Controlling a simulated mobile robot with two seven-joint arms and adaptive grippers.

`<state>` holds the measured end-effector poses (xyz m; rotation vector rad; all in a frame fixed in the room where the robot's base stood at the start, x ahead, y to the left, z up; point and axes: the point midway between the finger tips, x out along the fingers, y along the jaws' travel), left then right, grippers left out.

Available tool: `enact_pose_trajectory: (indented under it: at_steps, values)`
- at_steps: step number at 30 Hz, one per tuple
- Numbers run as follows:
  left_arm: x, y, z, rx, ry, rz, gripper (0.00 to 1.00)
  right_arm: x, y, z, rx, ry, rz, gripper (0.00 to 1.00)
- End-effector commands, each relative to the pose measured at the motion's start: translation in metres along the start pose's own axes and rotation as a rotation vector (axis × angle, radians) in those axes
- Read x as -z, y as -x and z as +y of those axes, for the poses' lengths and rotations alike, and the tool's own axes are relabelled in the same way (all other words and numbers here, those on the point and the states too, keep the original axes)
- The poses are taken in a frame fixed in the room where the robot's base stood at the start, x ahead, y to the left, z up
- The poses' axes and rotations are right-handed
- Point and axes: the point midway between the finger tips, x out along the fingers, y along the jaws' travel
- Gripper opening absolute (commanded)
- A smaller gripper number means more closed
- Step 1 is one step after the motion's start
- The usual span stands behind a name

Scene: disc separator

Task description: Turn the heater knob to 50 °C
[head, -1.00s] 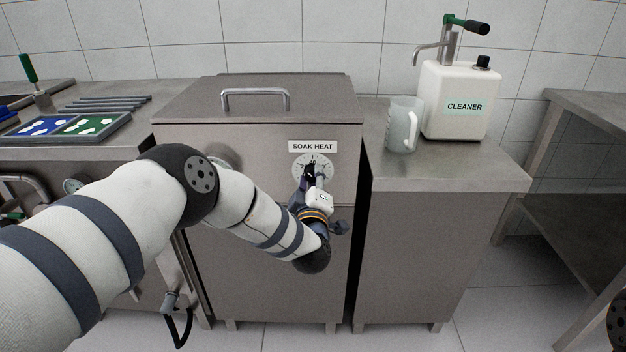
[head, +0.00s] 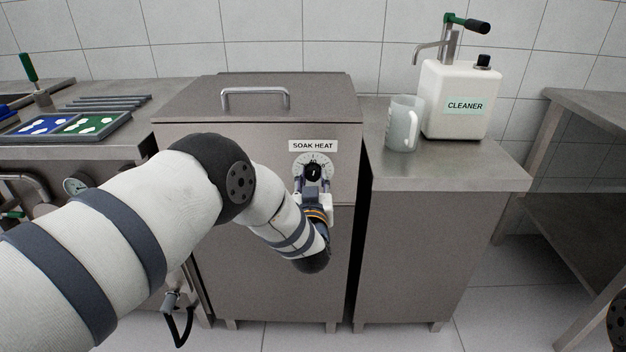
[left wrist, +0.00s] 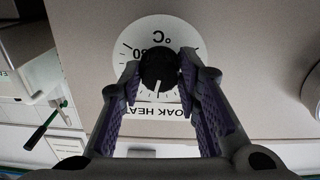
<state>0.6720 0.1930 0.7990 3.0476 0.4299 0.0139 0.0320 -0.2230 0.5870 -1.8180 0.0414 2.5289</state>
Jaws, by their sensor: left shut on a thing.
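The black heater knob (head: 314,173) sits on a round white dial (head: 328,161) below the SOAK HEAT label (head: 313,146) on the steel tank front. My left gripper (head: 313,180) comes up from below, with a finger on each side of the knob. The left wrist view shows the scene upside down: the gripper (left wrist: 160,72) is shut on the knob (left wrist: 158,68). A white pointer line on the knob points toward the label there. The dial's °C mark shows, but most numbers are hidden or too small to read.
The steel tank (head: 262,250) has a closed lid with a bar handle (head: 255,98). A translucent jug (head: 403,124) and a white CLEANER container (head: 460,100) stand on the counter to the right. Trays with blue and green panels lie at the left.

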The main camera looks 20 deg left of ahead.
Motion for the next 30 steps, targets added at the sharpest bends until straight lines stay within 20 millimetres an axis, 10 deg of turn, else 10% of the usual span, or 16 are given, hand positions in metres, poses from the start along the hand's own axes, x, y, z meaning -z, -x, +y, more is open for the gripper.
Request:
enact_pose_trajectory:
  at_steps: [30]
  values:
    - [0.0,0.0001,-0.0005,0.0,-0.327,0.0,0.03,-0.0015,-0.0032,0.0001,-0.001,0.001,-0.008,0.4]
